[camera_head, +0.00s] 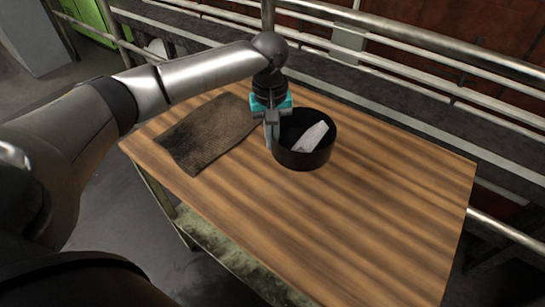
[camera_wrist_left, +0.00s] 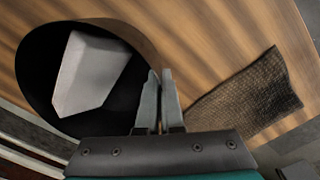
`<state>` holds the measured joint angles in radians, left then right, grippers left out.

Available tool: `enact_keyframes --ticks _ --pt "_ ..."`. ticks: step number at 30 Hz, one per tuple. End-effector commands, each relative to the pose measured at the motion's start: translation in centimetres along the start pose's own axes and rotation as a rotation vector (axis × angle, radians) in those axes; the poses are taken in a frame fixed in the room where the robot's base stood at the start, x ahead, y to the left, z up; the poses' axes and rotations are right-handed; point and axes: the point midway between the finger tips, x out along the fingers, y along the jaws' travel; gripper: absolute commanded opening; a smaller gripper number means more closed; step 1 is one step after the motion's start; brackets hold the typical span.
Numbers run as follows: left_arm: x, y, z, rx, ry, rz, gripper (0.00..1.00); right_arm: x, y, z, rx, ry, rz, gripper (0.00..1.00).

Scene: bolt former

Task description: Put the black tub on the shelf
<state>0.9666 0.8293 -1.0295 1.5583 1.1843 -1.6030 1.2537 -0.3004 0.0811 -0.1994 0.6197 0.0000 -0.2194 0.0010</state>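The black tub (camera_head: 305,160) is round and open at the top. It appears to stand upright on the wooden table, and a pale grey block (camera_head: 312,136) lies inside it. My left gripper (camera_head: 271,140) is at the tub's left rim, pointing down. In the left wrist view its two fingers (camera_wrist_left: 160,85) are close together with the wall of the tub (camera_wrist_left: 32,65) between their tips. The pale block (camera_wrist_left: 88,72) shows in the tub there too. My right gripper is not in view. I cannot make out a shelf clearly.
A dark woven mat (camera_head: 207,132) lies on the table left of the tub. The wooden table top (camera_head: 385,220) is clear to the right and front. Metal railings (camera_head: 420,85) run behind the table. A green cabinet (camera_head: 88,15) stands at the far left.

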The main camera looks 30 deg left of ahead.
Motion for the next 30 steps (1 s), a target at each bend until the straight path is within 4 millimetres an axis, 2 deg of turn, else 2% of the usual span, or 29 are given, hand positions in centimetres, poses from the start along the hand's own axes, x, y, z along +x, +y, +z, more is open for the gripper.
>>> enact_keyframes --ticks 5,10,16,23,30 --pt "2.9 -0.1 0.0 0.000 0.000 0.000 0.00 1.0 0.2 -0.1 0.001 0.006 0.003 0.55" --pt "5.2 -0.1 0.0 0.000 0.001 0.001 0.00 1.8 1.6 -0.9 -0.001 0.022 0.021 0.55" --pt "5.5 -0.1 -0.1 0.000 0.002 0.003 0.00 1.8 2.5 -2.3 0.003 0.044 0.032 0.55" --pt "5.7 -0.1 0.0 0.000 0.000 0.002 0.00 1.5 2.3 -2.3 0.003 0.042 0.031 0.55" --pt "5.8 -0.1 0.0 0.000 0.000 0.000 0.28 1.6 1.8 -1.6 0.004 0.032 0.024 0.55"
